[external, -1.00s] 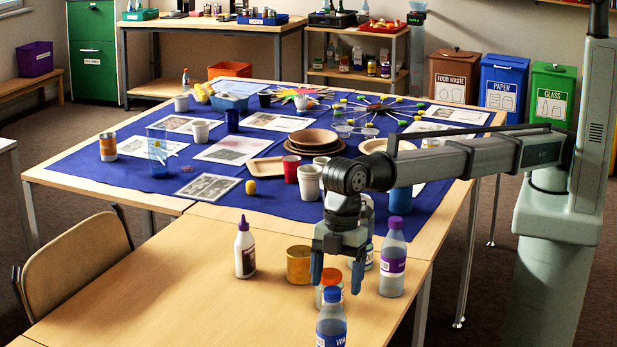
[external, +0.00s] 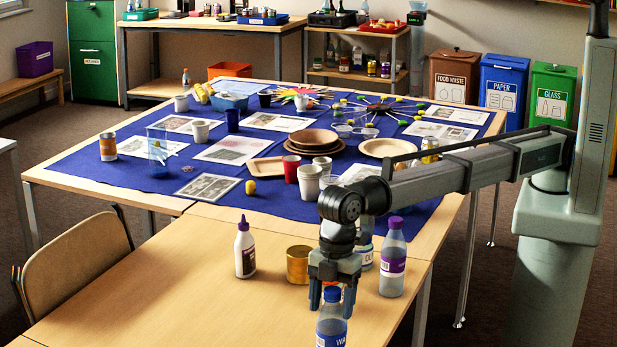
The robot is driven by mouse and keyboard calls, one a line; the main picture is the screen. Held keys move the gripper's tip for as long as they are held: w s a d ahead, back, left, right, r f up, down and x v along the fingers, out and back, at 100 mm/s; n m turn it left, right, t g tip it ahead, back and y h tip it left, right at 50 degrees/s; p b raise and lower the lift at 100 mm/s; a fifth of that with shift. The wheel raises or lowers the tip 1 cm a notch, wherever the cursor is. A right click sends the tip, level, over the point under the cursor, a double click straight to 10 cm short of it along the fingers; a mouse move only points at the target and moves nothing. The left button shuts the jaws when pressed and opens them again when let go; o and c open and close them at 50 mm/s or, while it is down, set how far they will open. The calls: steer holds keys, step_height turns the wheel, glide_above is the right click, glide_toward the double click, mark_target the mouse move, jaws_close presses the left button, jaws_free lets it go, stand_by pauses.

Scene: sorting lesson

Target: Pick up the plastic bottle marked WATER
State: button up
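The clear plastic bottle (external: 331,326) with a blue cap and a blue label starting "WA" stands upright at the front edge of the wooden table, its base cut off by the picture's lower edge. My gripper (external: 333,297) points down over its top. The fingers are open, one on each side of the blue cap in this view. I cannot tell whether they touch the bottle or are level with it in depth.
A clear bottle with a purple cap (external: 393,260) stands close on the right. A gold tin (external: 298,264) and a white glue bottle (external: 244,249) stand to the left. The wooden tabletop (external: 180,290) further left is clear.

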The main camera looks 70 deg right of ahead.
steer(key=c, duration=1)
steer(key=shift+r, duration=0.1)
